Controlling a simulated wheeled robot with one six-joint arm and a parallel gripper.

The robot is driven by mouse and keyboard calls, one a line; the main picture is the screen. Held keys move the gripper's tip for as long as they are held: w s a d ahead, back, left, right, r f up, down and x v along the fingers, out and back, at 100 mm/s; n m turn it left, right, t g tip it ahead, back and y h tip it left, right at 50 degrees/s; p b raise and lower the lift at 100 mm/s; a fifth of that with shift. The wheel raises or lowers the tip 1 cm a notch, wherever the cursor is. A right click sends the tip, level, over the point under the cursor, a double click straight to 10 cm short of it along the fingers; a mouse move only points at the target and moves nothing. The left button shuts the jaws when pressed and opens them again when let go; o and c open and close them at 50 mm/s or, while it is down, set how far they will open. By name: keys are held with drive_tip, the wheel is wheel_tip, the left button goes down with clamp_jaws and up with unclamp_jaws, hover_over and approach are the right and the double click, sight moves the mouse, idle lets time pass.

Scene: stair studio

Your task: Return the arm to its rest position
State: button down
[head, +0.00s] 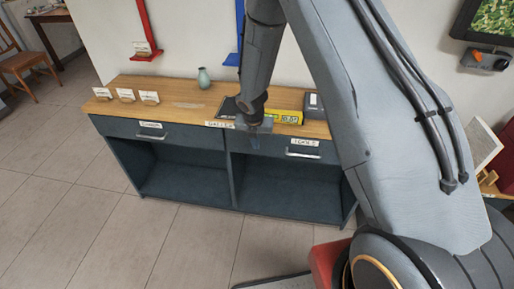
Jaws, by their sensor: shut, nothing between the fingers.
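My arm reaches from the right side of the head view up and over, then down toward the wooden-topped cabinet (160,88). My gripper (255,143) points down in front of the cabinet's front edge, near the middle between its two drawers. The fingers look small and dark and are shut with nothing visible between them. I cannot tell whether they touch the cabinet front. The forearm hides part of the cabinet top and the wall behind.
On the cabinet top are a teal vase (204,78), small white cards (149,98), a yellow box (287,117) and a dark box (315,106). Red (147,54) and blue (239,32) brackets hang on the wall. A wooden chair (22,62) stands far left. The tiled floor (110,215) at front left is clear.

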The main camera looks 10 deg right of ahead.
drive_tip(key=shift+v, duration=2.6)
drive_tip(key=s+d+r+m, duration=0.2)
drive_tip(key=s+r+m, duration=0.3)
drive_tip(key=s+m, duration=0.3)
drive_tip(key=s+d+r+m, duration=0.2)
drive_tip(key=s+r+m, duration=0.4)
drive_tip(key=m, duration=0.7)
drive_tip(key=s+d+r+m+g+y+b, duration=0.1)
drive_tip(key=s+d+r+m, duration=0.2)
drive_tip(key=s+r+m, duration=0.3)
drive_tip(key=s+m, duration=0.5)
